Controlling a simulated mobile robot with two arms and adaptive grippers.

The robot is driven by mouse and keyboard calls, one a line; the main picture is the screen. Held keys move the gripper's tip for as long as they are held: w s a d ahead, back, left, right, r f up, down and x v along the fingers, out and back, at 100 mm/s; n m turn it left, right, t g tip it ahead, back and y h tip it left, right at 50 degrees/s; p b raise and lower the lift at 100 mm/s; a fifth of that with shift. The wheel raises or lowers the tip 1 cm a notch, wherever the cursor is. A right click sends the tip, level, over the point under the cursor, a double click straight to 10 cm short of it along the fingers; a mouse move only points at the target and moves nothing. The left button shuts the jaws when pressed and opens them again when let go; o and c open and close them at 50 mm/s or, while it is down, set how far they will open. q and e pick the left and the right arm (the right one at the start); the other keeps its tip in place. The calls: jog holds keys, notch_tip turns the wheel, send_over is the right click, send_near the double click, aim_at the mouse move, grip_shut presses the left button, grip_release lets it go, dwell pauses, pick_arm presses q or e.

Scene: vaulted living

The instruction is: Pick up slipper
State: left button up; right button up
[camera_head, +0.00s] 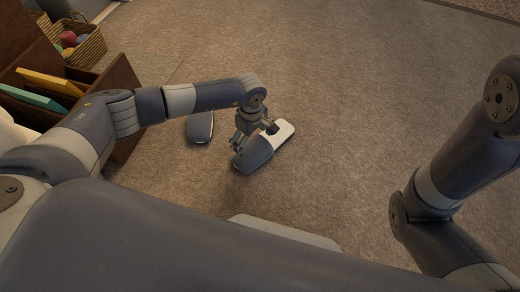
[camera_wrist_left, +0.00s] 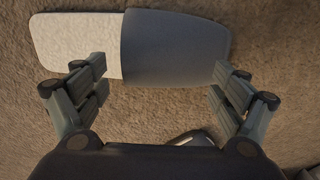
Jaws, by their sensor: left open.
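A slipper (camera_head: 257,158) with a grey toe cover and a white insole lies on the carpet in the head view. A second slipper (camera_head: 200,127) lies to its left, partly hidden by my arm. My left gripper (camera_head: 250,141) is above the first slipper. In the left wrist view this slipper (camera_wrist_left: 175,48) lies crosswise at the top, its white end left and grey toe right. My left gripper (camera_wrist_left: 160,82) is open there, its fingers spread on either side; whether they touch it I cannot tell. Part of the second slipper (camera_wrist_left: 190,139) shows below. My right arm shows at the right, but its gripper does not.
A brown wooden box (camera_head: 118,85) with colourful books stands at the left. Behind it is a wicker basket (camera_head: 88,48) with balls. The carpet (camera_head: 370,80) to the right of the slippers is clear.

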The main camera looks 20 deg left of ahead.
pick_arm(q)
jog(key=c, duration=2)
jog(key=shift+s, duration=0.15)
jog(key=shift+c, duration=0.6)
